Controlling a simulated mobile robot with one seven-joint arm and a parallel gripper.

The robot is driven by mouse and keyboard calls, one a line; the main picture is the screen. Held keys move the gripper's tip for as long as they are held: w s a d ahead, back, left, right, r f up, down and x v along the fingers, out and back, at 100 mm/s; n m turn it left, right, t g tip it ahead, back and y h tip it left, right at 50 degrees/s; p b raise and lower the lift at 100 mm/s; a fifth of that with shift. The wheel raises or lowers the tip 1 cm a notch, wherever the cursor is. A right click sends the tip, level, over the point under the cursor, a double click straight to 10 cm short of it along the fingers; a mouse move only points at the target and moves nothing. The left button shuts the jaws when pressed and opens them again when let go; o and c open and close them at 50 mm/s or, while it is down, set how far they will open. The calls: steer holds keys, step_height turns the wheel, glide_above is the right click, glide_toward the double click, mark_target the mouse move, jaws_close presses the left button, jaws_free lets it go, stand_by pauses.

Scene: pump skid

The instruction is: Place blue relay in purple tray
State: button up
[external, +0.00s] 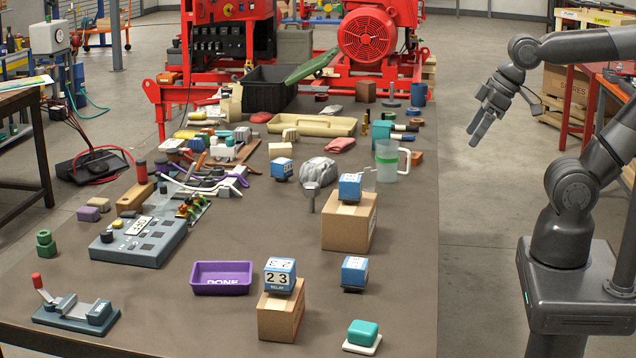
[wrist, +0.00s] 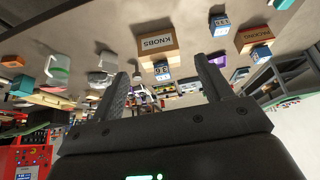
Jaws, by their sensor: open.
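Several blue relays, cubes with white printed faces, are in the external view. One (external: 280,274) sits on the front cardboard box, one (external: 354,272) on the table right of it, one (external: 349,187) on the farther box, and one (external: 282,169) on the table farther back. The purple tray (external: 222,287) lies left of the front box and looks empty. My gripper (external: 475,132) is open and empty, off the table's right side, away from relays and tray. In the wrist view, relays (wrist: 220,26) and the purple tray (wrist: 239,75) appear upside down beyond my open fingers (wrist: 164,68).
The front box (external: 281,317) and farther box (external: 348,226) stand near the table's right side. A teal block on a white base (external: 362,336) is at the front. A grey control panel (external: 138,243) is left. Cables, blocks and a measuring jug (external: 388,160) crowd the back.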

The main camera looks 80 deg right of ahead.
steer(key=w+d+r+m, duration=0.1)
steer(key=w+d, duration=0.1)
steer(key=w, duration=0.5)
steer(key=w+d+r, duration=0.2)
steer(key=w, duration=0.4)
steer(key=m+t+h, duration=0.3)
steer(key=m+h, duration=0.1)
glide_above(285, 162)
steer(key=s+a, duration=0.2)
steer(key=s, duration=0.3)
steer(key=f, duration=2.2)
steer(key=shift+w+d+f, duration=0.1)
steer(key=shift+w+f, duration=0.15)
steer(key=shift+f, duration=0.15)
steer(key=x, duration=0.5)
steer(key=shift+w+f, duration=0.15)
steer(key=shift+f, duration=0.15)
steer(key=shift+x, duration=2.5)
steer(key=shift+d+r, duration=0.1)
steer(key=shift+d, duration=0.1)
